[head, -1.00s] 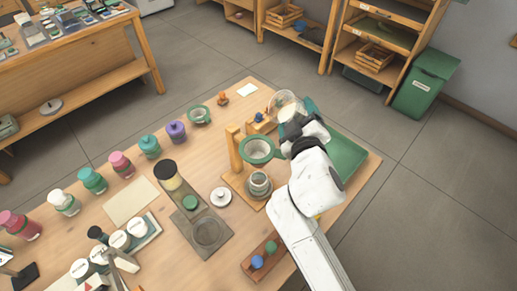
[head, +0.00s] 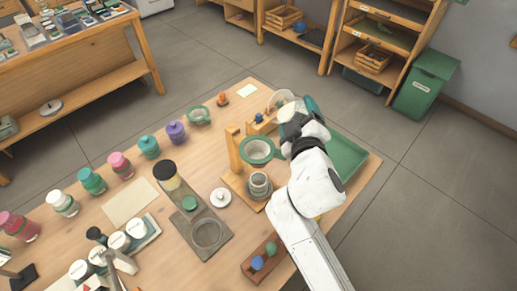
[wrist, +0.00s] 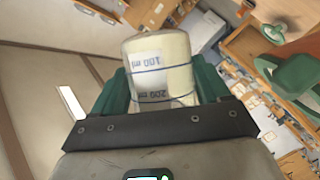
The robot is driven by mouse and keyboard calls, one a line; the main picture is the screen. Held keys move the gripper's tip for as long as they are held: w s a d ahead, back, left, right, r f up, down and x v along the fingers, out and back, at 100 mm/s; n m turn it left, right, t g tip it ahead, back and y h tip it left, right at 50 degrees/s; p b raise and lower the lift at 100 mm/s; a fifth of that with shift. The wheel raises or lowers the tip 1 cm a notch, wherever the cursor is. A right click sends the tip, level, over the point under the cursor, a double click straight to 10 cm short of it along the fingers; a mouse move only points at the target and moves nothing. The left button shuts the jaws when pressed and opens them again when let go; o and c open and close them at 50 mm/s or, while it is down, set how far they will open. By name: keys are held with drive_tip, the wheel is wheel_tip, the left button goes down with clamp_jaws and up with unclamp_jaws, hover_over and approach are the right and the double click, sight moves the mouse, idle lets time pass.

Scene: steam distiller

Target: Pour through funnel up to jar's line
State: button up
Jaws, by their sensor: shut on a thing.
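A clear beaker (wrist: 160,62) with 100 ml and 200 ml marks and pale cream contents is clamped between the green fingers of my gripper (wrist: 160,88). In the head view the beaker (head: 284,98) is partly hidden by my gripper (head: 298,106). They are behind and to the right of the green-rimmed funnel (head: 257,150), apart from it. The funnel sits in a wooden stand (head: 235,155). The jar (head: 259,184) stands below the funnel on the stand's base; its line cannot be made out.
A green tray (head: 348,155) lies under my arm at the right. A small rack with blue and green knobs (head: 262,258) is in front. Several coloured jars line the left side.

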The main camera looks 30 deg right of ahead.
drive_tip(key=shift+r+n, duration=0.2)
drive_tip(key=shift+n, duration=0.1)
idle(0.5)
drive_tip(key=shift+f+n+t+h+b, duration=0.25)
drive_tip(key=shift+n+t+h+b, duration=0.35)
drive_tip(key=shift+b, duration=0.75)
idle(0.9)
drive_tip(key=shift+a+r+n+b, duration=0.15)
drive_tip(key=shift+r+n+b, duration=0.3)
drive_tip(key=shift+n, duration=0.45)
idle(0.7)
drive_tip(key=shift+a+r+n+t+b, duration=0.35)
drive_tip(key=shift+a+n+t+b, duration=0.2)
drive_tip(key=shift+a, duration=0.2)
idle(0.9)
